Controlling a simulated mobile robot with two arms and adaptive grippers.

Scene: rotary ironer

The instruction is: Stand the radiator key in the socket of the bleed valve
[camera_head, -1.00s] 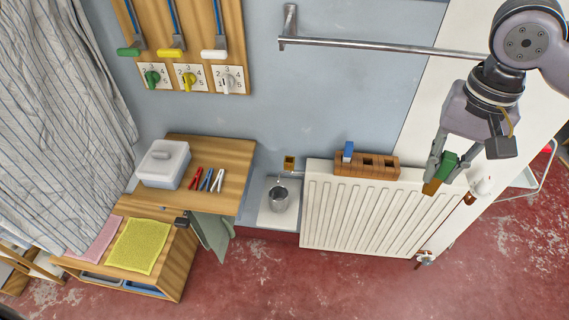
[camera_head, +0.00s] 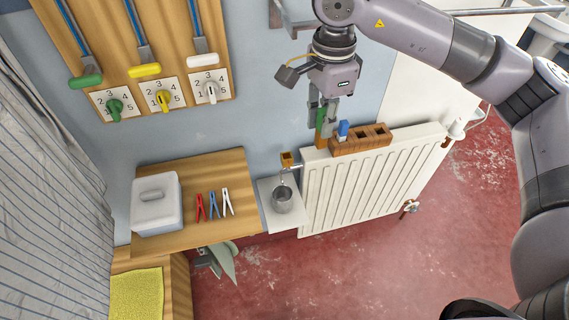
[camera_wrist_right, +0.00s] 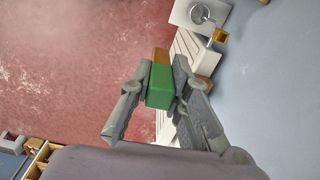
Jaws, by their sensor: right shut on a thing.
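The radiator key has a green grip (camera_head: 320,115) and an orange-brown lower part. My right gripper (camera_head: 322,108) is shut on the green grip. The key hangs roughly upright beside the left end of the wooden rack, above the radiator's top left corner. In the wrist view the key (camera_wrist_right: 160,85) sits between both fingers, its brown end pointing away. The bleed valve (camera_head: 287,159) is a small orange-brown block with a dark square opening, at the radiator's upper left. It also shows in the wrist view (camera_wrist_right: 220,35), apart from the key. My left gripper is not seen.
The wooden rack (camera_head: 375,144) with a blue-topped piece (camera_head: 343,130) stands along the white radiator's (camera_head: 375,185) top. A metal cup (camera_head: 283,198) stands below the valve. A wooden table (camera_head: 180,225) at left holds a white box and several clothes pegs.

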